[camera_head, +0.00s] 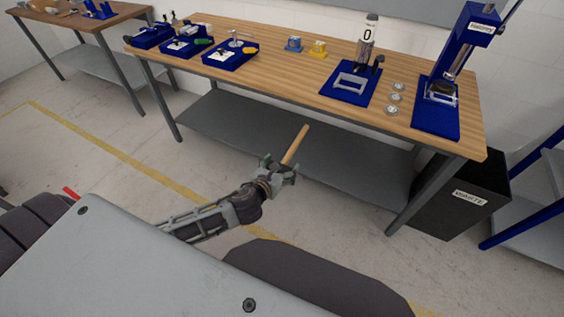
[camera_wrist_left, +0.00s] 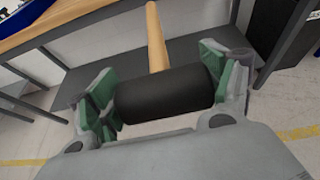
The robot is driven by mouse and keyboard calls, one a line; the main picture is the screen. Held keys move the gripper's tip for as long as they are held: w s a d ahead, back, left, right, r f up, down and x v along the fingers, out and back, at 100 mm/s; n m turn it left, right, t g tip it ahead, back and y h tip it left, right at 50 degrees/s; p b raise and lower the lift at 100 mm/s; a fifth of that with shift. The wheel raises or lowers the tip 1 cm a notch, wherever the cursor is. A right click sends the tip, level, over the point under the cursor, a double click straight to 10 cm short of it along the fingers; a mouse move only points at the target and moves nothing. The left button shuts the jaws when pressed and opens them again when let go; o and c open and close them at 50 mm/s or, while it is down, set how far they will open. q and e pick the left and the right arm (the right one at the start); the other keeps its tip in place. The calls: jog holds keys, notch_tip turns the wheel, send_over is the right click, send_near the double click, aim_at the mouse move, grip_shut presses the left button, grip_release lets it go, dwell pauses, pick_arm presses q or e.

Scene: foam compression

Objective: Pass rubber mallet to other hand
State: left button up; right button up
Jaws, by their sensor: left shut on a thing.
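The rubber mallet has a black cylindrical head and a light wooden handle. My left gripper (camera_head: 279,169) is in front of the workbench, above the floor, and is shut on the mallet's head. In the head view the wooden handle (camera_head: 296,145) points up and to the right from the gripper, and the head is mostly hidden by the fingers. In the left wrist view the black mallet head (camera_wrist_left: 165,94) lies between the green-padded fingers of my left gripper (camera_wrist_left: 168,88), with the handle pointing away. My right gripper is not in view.
A wooden workbench (camera_head: 285,65) with a grey lower shelf (camera_head: 230,118) stands ahead. It carries blue trays (camera_head: 230,55), a blue press (camera_head: 437,117) and a fixture on a blue base (camera_head: 350,95). A black waste bin (camera_head: 440,205) stands at right. Open floor lies at left.

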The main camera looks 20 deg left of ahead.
pick_arm(q)
jog(key=d+r+m+g+h, duration=0.1)
jog(key=d+r+m+h, duration=0.2)
jog(key=d+r, duration=0.4)
jog(key=s+d+r+m+g+h, duration=0.1)
jog(key=d+r+m+h, duration=0.3)
jog(key=r, duration=0.9)
jog(key=shift+d+r+m+g+h, duration=0.35)
jog(key=shift+d+g+h, duration=0.3)
jog(key=shift+d, duration=1.05)
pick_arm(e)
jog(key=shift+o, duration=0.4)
